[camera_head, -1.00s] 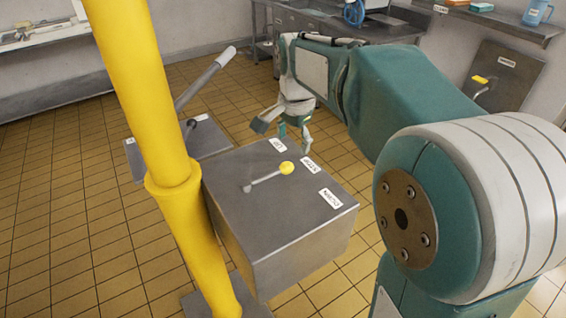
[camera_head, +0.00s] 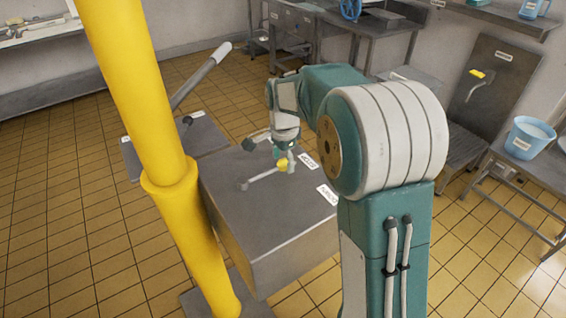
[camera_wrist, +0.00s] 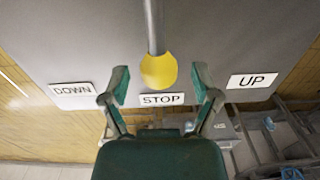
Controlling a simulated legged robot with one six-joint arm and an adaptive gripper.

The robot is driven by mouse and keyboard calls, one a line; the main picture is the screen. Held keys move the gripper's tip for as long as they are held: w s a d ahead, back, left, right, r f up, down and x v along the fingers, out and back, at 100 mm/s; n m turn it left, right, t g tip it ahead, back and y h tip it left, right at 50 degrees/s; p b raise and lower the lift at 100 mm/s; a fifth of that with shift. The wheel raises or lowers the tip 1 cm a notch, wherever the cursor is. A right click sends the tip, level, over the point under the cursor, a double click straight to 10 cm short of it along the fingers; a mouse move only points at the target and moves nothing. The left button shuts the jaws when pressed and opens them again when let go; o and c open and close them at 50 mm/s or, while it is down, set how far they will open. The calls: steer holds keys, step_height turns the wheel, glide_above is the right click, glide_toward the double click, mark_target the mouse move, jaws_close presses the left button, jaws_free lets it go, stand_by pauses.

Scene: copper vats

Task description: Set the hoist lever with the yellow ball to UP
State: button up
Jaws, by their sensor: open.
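The hoist lever (camera_head: 262,176) lies on top of a grey metal box, with a yellow ball (camera_head: 282,163) at its end. In the wrist view the lever's yellow ball (camera_wrist: 158,71) points at the STOP label (camera_wrist: 162,99). The DOWN label (camera_wrist: 73,89) is to the left of it and the UP label (camera_wrist: 252,81) to the right. My gripper (camera_head: 284,166) is at the ball in the head view. In the wrist view my gripper (camera_wrist: 160,80) is open, one finger on each side of the ball, with gaps showing. I cannot tell its height over the ball.
The grey box (camera_head: 285,235) stands behind a thick yellow post (camera_head: 135,90). A second lever with a long grey handle (camera_head: 200,75) rises from a plate at the left. A blue bucket (camera_head: 528,138) stands on a bench at the right. Tiled floor is open at the left.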

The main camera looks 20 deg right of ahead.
steer(key=shift+f, duration=0.55)
jaws_close()
